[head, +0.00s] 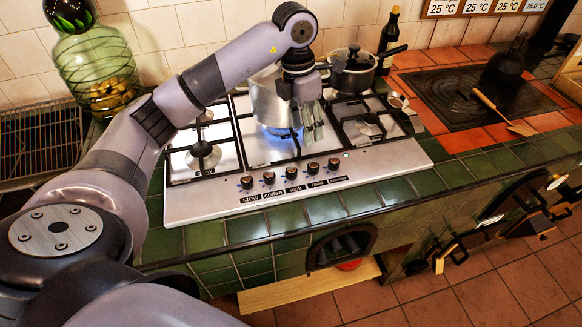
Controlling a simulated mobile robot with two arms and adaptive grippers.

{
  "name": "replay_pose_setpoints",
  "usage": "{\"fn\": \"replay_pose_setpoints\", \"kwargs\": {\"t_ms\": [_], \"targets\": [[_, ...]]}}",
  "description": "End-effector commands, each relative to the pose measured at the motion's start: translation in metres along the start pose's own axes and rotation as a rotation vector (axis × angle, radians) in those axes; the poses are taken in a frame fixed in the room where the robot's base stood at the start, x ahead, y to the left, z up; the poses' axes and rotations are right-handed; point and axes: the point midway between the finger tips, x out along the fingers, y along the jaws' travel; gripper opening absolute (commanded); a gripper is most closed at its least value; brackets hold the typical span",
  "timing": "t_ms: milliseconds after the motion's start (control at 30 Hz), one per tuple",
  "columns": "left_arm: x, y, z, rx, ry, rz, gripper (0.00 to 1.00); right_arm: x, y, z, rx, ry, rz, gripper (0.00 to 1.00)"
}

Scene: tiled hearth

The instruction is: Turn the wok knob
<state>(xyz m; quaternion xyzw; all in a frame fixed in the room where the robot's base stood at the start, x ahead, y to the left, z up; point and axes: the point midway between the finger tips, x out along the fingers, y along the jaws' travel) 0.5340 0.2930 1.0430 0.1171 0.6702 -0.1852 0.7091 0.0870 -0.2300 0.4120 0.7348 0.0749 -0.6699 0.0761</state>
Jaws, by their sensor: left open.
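The wok knob (291,173) is the middle black knob in the row on the hob's front strip. The label "wok" (295,193) stands on the strip in front of it. My left gripper (314,130) points down over the hob, behind and slightly right of the wok knob, and is apart from it. Its fingers are open, and I see nothing between them. My right gripper is out of view.
A metal pot (268,100) stands behind the gripper, with a blue glow under it. A lidded black pan (352,72) is at the back right. More knobs flank the wok knob. The green tiled edge (326,208) in front is clear.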

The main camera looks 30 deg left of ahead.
Motion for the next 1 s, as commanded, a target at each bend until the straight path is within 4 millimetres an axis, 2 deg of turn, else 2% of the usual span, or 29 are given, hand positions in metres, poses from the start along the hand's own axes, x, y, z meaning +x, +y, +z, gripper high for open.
{"fn": "replay_pose_setpoints", "kwargs": {"t_ms": [33, 100, 267, 367, 800, 1000], "targets": [[-0.007, 0.012, -0.007, -0.021, 0.030, 0.039, 0.48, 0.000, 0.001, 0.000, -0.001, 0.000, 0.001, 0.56], [-0.012, 0.022, -0.014, -0.041, 0.060, 0.072, 0.48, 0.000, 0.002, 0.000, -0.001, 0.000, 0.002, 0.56], [-0.005, 0.028, -0.019, -0.051, 0.078, 0.087, 0.48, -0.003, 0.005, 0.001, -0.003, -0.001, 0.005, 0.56], [0.010, 0.028, -0.020, -0.051, 0.079, 0.085, 0.48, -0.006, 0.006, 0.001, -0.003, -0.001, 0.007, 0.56], [0.105, 0.035, -0.028, -0.048, 0.078, 0.082, 0.48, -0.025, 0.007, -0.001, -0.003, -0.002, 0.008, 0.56], [0.139, 0.038, -0.029, -0.049, 0.075, 0.082, 0.48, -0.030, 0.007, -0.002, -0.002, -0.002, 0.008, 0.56]]}}
